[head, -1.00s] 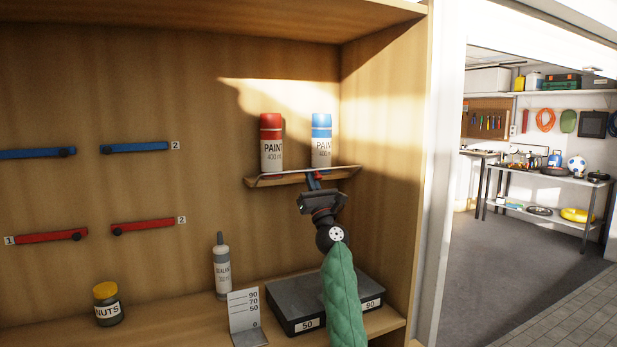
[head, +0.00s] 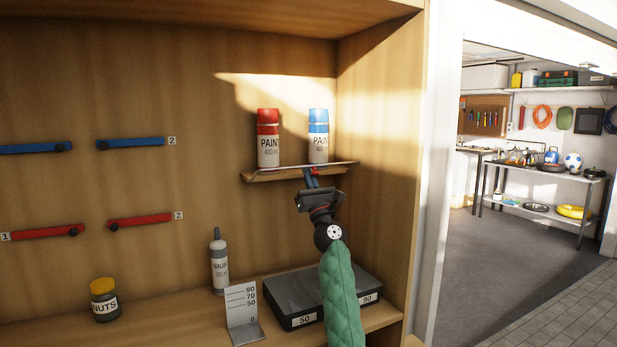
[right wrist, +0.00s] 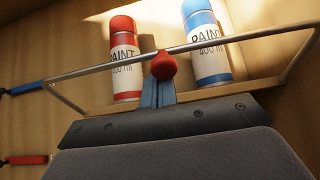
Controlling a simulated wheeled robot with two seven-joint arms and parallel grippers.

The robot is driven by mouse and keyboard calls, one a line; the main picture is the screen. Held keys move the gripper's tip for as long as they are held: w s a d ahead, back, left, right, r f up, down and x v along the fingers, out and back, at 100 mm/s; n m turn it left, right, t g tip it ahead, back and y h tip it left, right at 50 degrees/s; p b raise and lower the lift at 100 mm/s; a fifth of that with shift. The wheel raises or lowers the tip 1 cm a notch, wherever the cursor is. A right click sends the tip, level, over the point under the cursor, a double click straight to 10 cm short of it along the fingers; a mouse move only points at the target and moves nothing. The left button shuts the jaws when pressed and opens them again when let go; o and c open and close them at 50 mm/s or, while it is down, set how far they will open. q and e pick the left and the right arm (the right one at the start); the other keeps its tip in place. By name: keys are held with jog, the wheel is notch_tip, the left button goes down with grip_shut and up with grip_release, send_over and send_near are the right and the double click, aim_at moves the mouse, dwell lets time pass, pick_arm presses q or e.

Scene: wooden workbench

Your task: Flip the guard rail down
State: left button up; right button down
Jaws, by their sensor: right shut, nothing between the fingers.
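The guard rail is a thin grey metal bar (right wrist: 102,70) along the front of a small wooden shelf (head: 270,176). In the right wrist view it crosses in front of the paint cans, and short side arms run from its ends to the shelf. My right gripper (head: 312,175) is shut and empty, at the middle of the shelf front. Its blue fingers (right wrist: 156,94) point up at the rail. A red rounded piece (right wrist: 163,65) at their tips overlaps the bar; I cannot tell whether it belongs to the rail or whether they touch. My left gripper is out of view.
A red-topped paint can (head: 268,140) and a blue-topped one (head: 318,138) stand on the shelf. Below are a dark slab (head: 290,292), a sealant bottle (head: 219,262), a height gauge (head: 241,308) and a nuts jar (head: 104,300). A cabinet side wall (head: 380,150) closes the right.

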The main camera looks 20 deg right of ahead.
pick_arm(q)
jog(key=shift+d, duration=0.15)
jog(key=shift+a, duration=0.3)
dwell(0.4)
